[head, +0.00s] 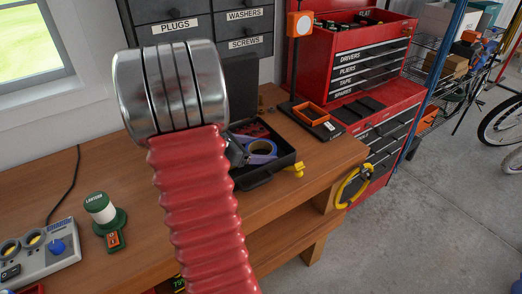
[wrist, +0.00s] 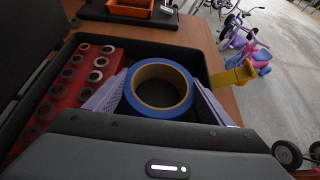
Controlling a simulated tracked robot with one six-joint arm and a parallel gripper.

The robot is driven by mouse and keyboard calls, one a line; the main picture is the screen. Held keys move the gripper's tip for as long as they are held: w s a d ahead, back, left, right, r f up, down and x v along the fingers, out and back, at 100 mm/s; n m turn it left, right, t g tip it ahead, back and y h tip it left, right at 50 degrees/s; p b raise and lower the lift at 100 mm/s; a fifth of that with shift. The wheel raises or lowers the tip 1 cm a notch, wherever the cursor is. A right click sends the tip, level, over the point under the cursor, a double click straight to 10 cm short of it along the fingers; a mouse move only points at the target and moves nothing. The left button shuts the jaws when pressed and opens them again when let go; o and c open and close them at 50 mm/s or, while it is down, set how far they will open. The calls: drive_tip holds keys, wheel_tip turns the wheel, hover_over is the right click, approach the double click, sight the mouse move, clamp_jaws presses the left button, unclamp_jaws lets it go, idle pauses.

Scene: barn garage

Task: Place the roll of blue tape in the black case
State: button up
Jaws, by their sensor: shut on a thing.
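The roll of blue tape (wrist: 159,90) is held between the two fingers of my gripper (wrist: 155,95) in the wrist view. It lies with its hole facing up, within the walls of the open black case (wrist: 185,48). I cannot tell whether it touches the case floor. In the head view the blue tape (head: 262,147) shows inside the black case (head: 274,172), partly behind my red arm. My gripper (head: 238,150) is mostly hidden there by the arm.
A red socket holder (wrist: 75,85) fills the left side of the case. A yellow clamp-like piece (wrist: 232,76) sits at its right wall. An orange tray (head: 310,116) lies behind it. A lantern (head: 103,211) stands at the left on the wooden workbench (head: 150,262).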

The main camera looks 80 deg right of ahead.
drive_tip(key=shift+f, duration=0.5)
drive_tip(key=o, duration=0.8)
drive_tip(key=shift+f, duration=0.15)
drive_tip(key=shift+o, duration=0.2)
drive_tip(key=shift+w+a+r, duration=0.35)
drive_tip(key=shift+r, duration=0.05)
drive_tip(key=v, duration=1)
drive_tip(key=shift+w+a+r, duration=0.15)
drive_tip(key=shift+a, duration=0.1)
drive_tip(key=shift+w+a, duration=0.1)
